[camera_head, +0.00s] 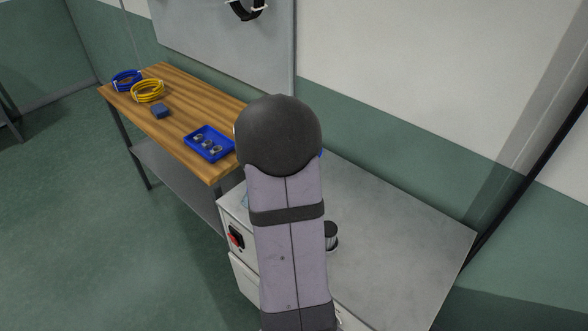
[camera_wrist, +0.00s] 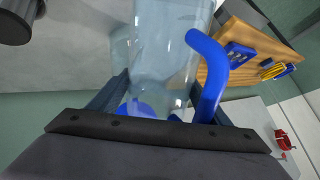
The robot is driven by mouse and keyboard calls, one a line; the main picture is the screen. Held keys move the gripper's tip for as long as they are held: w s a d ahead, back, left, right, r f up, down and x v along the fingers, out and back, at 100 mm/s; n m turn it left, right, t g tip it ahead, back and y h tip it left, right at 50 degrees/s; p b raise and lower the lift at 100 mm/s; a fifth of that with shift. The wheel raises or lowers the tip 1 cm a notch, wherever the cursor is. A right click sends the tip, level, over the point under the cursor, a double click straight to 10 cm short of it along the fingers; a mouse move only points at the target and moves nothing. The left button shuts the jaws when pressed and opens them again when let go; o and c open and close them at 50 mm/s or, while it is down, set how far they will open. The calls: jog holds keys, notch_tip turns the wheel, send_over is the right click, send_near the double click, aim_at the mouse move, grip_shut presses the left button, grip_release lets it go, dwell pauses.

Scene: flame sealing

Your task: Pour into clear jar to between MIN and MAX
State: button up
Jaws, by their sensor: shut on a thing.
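In the wrist view my gripper (camera_wrist: 152,98) is shut on a clear jug (camera_wrist: 165,45) with a blue handle (camera_wrist: 205,75). The jug reaches up past the top edge of the view, so its far end is out of sight. I cannot make out a liquid level or any MIN and MAX marks. A faint clear shape shows beside the jug's left side, and I cannot tell whether it is the clear jar. In the head view my own arm hides the gripper and nearly all of the jug.
A grey bench (camera_head: 400,235) has free room on its right. A black spool (camera_head: 331,237) stands on it. A red switch (camera_head: 236,238) sits on the bench's front.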

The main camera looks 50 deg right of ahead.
jog(key=shift+w+d+r+m+g+y, duration=0.1)
jog(key=shift+d+r+m+g+y, duration=0.15)
jog(key=shift+r+y, duration=0.45)
jog(key=shift+d+r+m+g+y, duration=0.15)
jog(key=shift+d+r+y, duration=0.2)
jog(key=shift+y, duration=0.55)
dwell(4.9)
jog(key=shift+d+r+y, duration=0.2)
jog(key=shift+d+y, duration=0.1)
jog(key=shift+d, duration=0.15)
dwell(1.0)
